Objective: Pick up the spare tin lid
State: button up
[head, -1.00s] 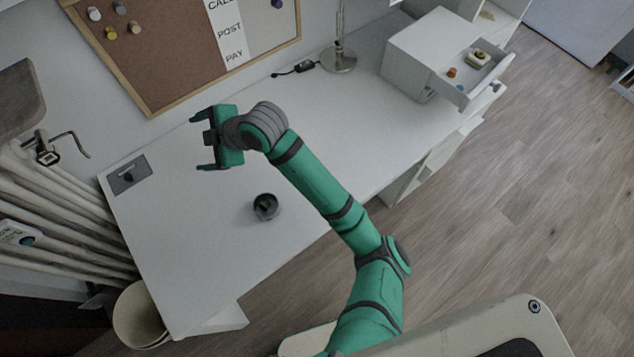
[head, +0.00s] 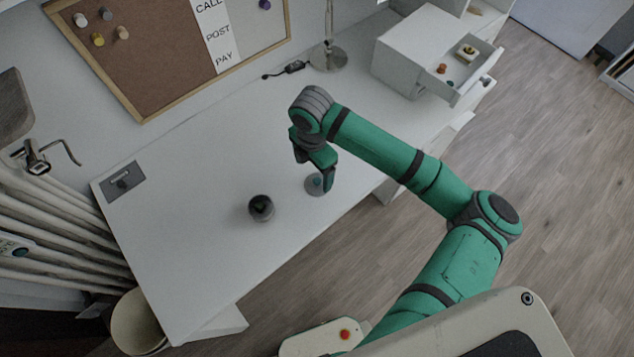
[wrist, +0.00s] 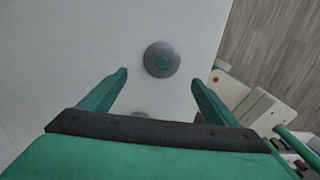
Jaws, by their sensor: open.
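The spare tin lid is a round grey disc with a green centre (wrist: 161,59). It lies flat on the white desk near the front edge, just beyond my fingertips in the wrist view. In the head view the lid (head: 312,188) is partly covered by my gripper. My gripper (head: 313,172) is open, pointing down above the lid. In the wrist view the green fingers of my gripper (wrist: 159,80) stand apart with nothing between them. I cannot tell the exact height above the lid.
A dark round open tin (head: 261,208) stands on the desk left of the lid. A lamp base (head: 328,57) and a white drawer unit (head: 408,55) with an open drawer holding small items are at the back right. The left part of the desk (head: 190,240) is mostly clear.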

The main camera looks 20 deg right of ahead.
aim_at(315, 182)
notch_tip(315, 182, down, 6)
jog(key=shift+d+f, duration=0.15)
jog(key=shift+f, duration=0.1)
jog(key=shift+s+d+f, duration=0.1)
jog(key=shift+f, duration=0.2)
jog(key=c, duration=1.1)
